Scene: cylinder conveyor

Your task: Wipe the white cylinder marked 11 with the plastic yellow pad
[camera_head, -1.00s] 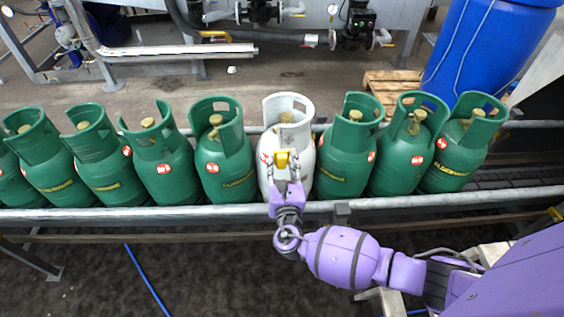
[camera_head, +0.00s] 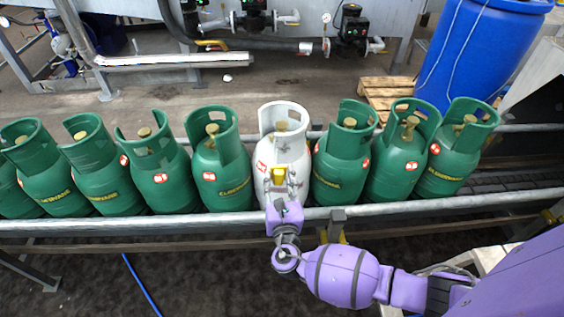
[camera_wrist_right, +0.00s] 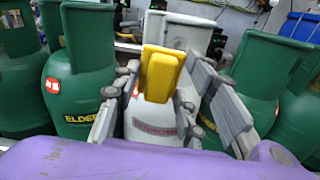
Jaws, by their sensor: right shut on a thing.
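The white cylinder (camera_head: 282,147) stands upright on the conveyor in a row of green ones. No number 11 can be read on it. The yellow pad (camera_head: 278,177) is held in my right gripper (camera_head: 278,186), in front of the white cylinder's body. In the right wrist view the yellow pad (camera_wrist_right: 159,75) sits upright between the fingers of my right gripper (camera_wrist_right: 160,95), with the white cylinder (camera_wrist_right: 150,127) behind it. I cannot tell whether the pad touches the cylinder. My left gripper is not in view.
Green cylinders (camera_head: 220,165) stand close on both sides of the white one. A metal rail (camera_head: 400,208) runs along the conveyor's front. A blue barrel (camera_head: 480,50) and a wooden pallet (camera_head: 385,90) stand behind at the right.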

